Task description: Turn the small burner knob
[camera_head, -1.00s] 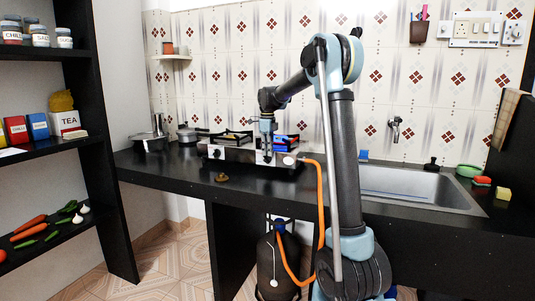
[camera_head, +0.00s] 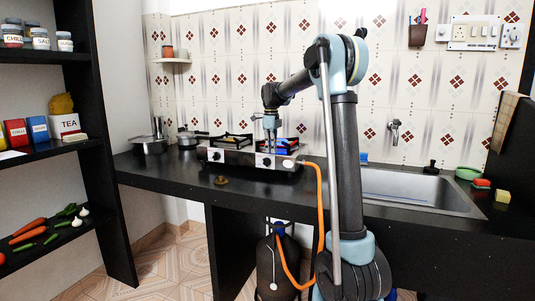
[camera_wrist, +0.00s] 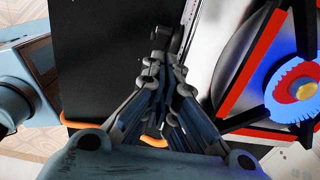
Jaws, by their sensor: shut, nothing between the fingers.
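The steel gas stove (camera_head: 240,157) stands on the black counter with two burners on top. A dark left knob (camera_head: 217,155) and a dark right knob (camera_head: 266,162) sit on its front face. My gripper (camera_head: 270,148) points down at the right part of the stove, close to the right knob. In the wrist view its fingers (camera_wrist: 165,62) are shut and empty, and a dark knob-like part (camera_wrist: 163,38) shows at their tips; whether they touch cannot be told. The right burner (camera_wrist: 302,88) shows a blue, flame-like ring with a blue glow.
An orange hose (camera_head: 319,190) runs from the stove's right end to a dark gas cylinder (camera_head: 278,262) below. A brass-coloured object (camera_head: 221,180) lies on the counter in front. Pots (camera_head: 150,146) stand left of the stove; the sink (camera_head: 415,190) is at right.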

